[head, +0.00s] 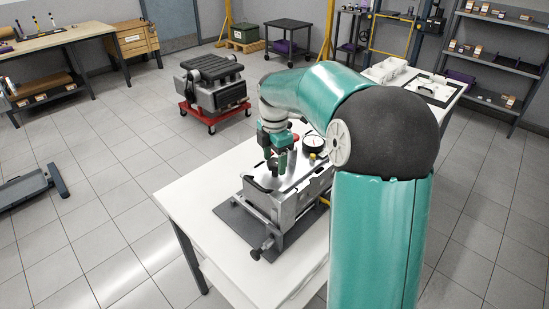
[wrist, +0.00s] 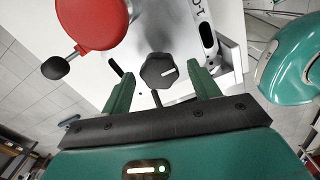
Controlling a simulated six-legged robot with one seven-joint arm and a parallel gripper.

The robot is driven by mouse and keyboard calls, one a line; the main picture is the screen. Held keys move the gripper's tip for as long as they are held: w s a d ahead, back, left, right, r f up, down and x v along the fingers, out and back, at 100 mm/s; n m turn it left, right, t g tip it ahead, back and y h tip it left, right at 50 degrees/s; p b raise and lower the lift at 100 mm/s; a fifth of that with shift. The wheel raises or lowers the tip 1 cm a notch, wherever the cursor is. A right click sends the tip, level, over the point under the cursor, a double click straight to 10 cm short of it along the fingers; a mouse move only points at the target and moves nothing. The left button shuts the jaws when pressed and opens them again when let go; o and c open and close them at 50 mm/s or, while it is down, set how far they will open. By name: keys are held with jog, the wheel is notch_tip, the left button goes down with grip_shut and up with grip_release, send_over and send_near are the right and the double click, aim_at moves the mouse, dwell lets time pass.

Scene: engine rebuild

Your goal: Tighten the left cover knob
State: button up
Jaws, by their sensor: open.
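A black lobed knob (wrist: 158,71) with a white mark stands on a pale cover in the wrist view. My gripper (wrist: 160,76) is open, with one green finger on each side of the knob and visible gaps between. The knob is not gripped; whether the fingertips reach down to its height is hard to tell. In the head view my gripper (head: 278,164) points down over the top of a grey metal engine unit (head: 292,203). The knob is hidden or too small to make out there.
A red round part (wrist: 92,22) with a black ball-ended lever (wrist: 55,68) lies close left of the knob. A round gauge (head: 312,143) stands on the unit's far side. The white table (head: 195,199) is bare at the left. A red cart (head: 214,113) stands beyond.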

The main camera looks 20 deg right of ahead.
jog(key=c, duration=1)
